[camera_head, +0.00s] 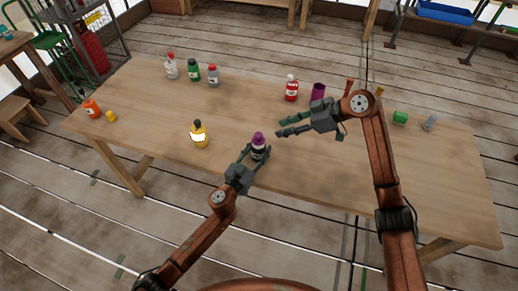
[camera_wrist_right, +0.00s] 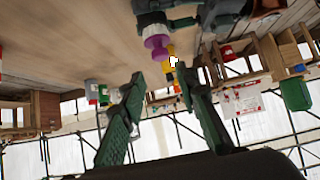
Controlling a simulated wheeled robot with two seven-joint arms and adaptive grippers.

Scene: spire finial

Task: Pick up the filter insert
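No object is marked as the filter insert, and I cannot tell for sure which one it is. A plain purple cylinder (camera_head: 317,91) stands upright on the table behind my right gripper (camera_head: 281,127). The right gripper is open and empty above the table, pointing left; its spread fingers fill the right wrist view (camera_wrist_right: 160,95). My left gripper (camera_head: 259,152) has its fingers on both sides of a dark bottle with a purple cap (camera_head: 258,140) near the front edge and appears shut on it. The purple cap also shows in the wrist view (camera_wrist_right: 157,41).
A red bottle (camera_head: 291,88) stands beside the purple cylinder. A yellow bottle (camera_head: 199,134) is left of my left gripper. Several bottles stand at the back left. A green cylinder (camera_head: 400,117) and a grey bottle (camera_head: 430,122) are at the right. The table's (camera_head: 330,175) front right is clear.

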